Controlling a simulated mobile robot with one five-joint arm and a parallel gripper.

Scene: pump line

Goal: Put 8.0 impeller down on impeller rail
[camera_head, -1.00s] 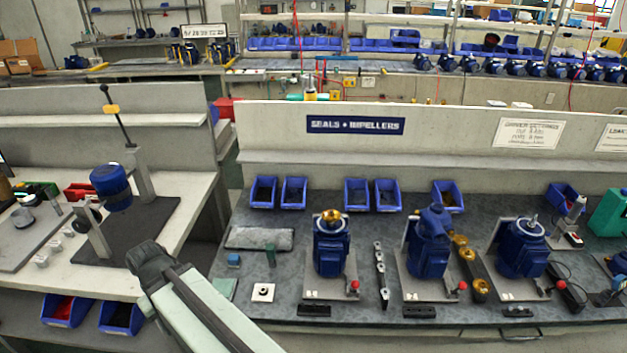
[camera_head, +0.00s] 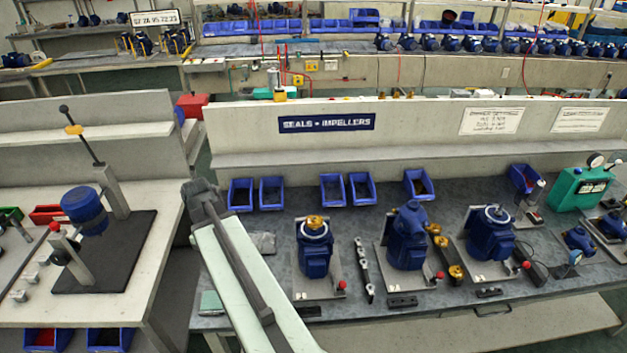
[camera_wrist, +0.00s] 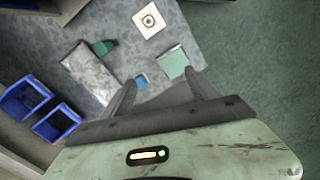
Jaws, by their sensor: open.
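A dark impeller rail (camera_head: 448,257) lies on the bench between the middle and right blue pumps. Several gold impellers (camera_head: 456,272) sit on it, with a bare stretch between the far ones and the nearest one. Another gold part (camera_head: 315,222) sits on top of the left blue pump (camera_head: 315,258). No size marks are readable, so I cannot tell which is the 8.0 impeller. My gripper (camera_wrist: 160,90) is open and empty in the wrist view, above the bench's left end, well left of the rail. Its fingers are not clearly seen in the head view.
Below my gripper are a green pad (camera_wrist: 174,63), a small blue block (camera_wrist: 142,80) and a white plate with a ring (camera_wrist: 149,20). Blue bins (camera_head: 333,190) line the bench's back. A slotted bar (camera_head: 363,270) lies between the left and middle pumps.

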